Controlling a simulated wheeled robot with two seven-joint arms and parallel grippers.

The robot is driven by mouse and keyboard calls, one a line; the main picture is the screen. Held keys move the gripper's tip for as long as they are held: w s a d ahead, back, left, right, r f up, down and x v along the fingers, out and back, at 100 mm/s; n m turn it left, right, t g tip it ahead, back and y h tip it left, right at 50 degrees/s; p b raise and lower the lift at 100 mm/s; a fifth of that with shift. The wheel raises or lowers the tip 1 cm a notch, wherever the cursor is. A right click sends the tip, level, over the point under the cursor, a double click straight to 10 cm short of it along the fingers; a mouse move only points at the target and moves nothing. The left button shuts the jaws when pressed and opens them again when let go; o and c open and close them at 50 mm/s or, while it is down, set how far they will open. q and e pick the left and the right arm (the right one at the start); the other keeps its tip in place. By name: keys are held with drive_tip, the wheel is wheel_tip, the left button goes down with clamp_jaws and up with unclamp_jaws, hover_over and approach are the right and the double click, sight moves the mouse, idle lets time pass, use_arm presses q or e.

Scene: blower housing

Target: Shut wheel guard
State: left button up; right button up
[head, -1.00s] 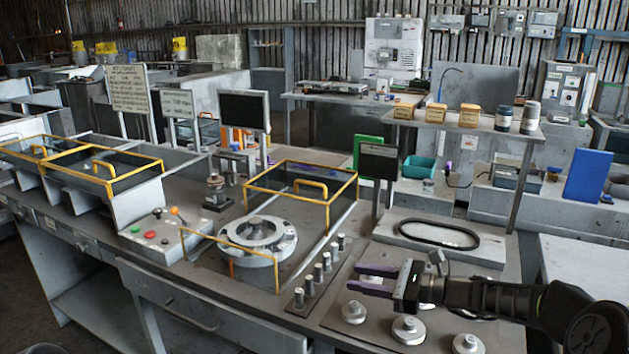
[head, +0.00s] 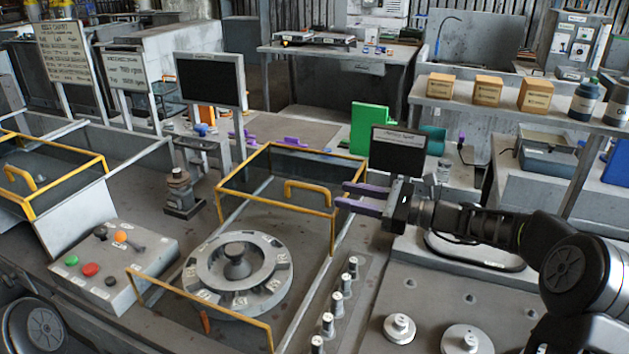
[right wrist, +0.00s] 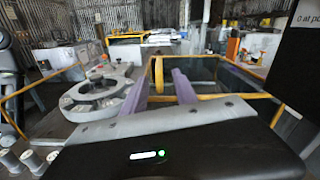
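The wheel guard (head: 277,147) is a yellow-framed, dark-panelled cover with a yellow handle (head: 307,188). It stands behind the grey wheel (head: 238,272), which is uncovered, with a yellow rail (head: 200,312) in front. My right gripper (head: 343,196) is open, its purple fingers apart and pointing left at the guard's right side. In the head view the fingertips overlap the frame's right edge; I cannot tell if they touch. My left gripper is not visible.
A control box (head: 112,265) with buttons and an orange-knobbed lever is left of the wheel. Several pegs (head: 342,302) stand to its right. A dark screen (head: 398,150) is behind my right gripper. Another yellow-framed cover (head: 60,170) is at left.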

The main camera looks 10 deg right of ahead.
sight(319, 188)
drive_tip(key=shift+p+x, duration=0.7)
drive_tip(key=shift+x, duration=3.15)
drive_tip(key=shift+s+r, duration=0.1)
drive_tip(key=c, duration=0.7)
clamp_jaws()
drive_tip(key=shift+r, duration=0.1)
